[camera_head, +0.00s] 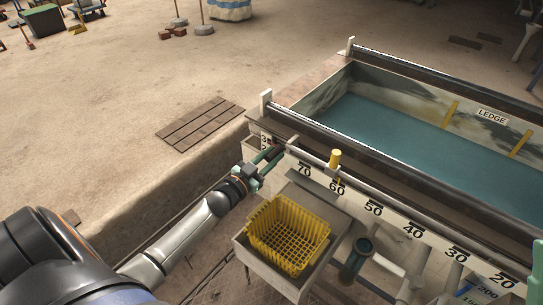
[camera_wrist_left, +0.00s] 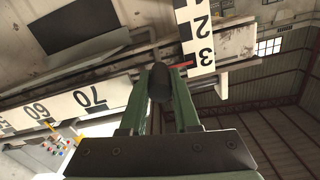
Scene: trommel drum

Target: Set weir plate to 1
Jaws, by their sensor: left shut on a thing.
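The weir plate's scale is a white upright strip with black figures, at the near left corner of the tank. Its 3 shows in the head view (camera_head: 264,138), and the strip with 3, 2 and part of another figure shows in the left wrist view (camera_wrist_left: 194,30). A thin red mark (camera_wrist_left: 183,65) lies beside the 3. My left gripper (camera_head: 275,157) is at this corner, shut on a dark rounded knob (camera_wrist_left: 159,82), which sits between its green fingers. The weir plate itself is not clearly visible. My right gripper cannot be made out.
The tank of blue-green water (camera_head: 385,125) lies right of the gripper. A long scale (camera_head: 374,210) runs along its near side under a rail with a yellow slider (camera_head: 335,158). A yellow basket (camera_head: 288,235) stands below.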

